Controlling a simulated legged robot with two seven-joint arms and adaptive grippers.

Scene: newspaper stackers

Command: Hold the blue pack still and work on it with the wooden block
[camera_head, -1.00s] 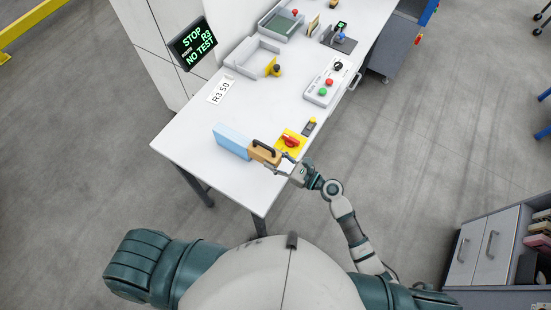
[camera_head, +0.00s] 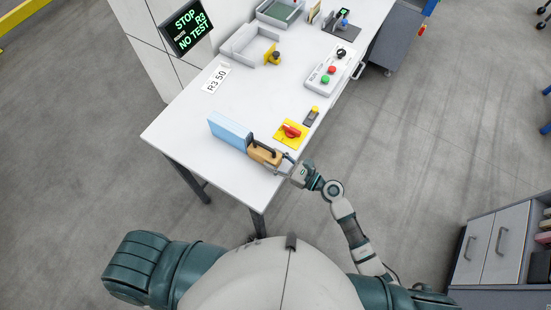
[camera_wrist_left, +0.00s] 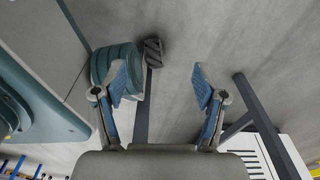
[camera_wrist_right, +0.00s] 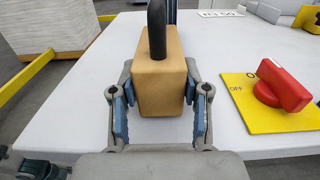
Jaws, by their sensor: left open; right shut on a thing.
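The light blue pack (camera_head: 230,132) stands on edge on the near part of the white table in the head view. The wooden block (camera_head: 265,155), with a dark handle on top, is at the pack's right end; I cannot tell whether they touch. My right gripper (camera_head: 287,165) is shut on the block's near end. My left gripper (camera_wrist_left: 160,80) is open and empty in the left wrist view, pointing at the floor, away from the pack. It is not visible in the head view.
A yellow plate with a red rotary switch (camera_head: 290,132) is just right of the block. A button box (camera_head: 328,72), grey tray (camera_head: 246,48) and R3 50 label (camera_head: 215,79) lie farther back. The table's left part is clear.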

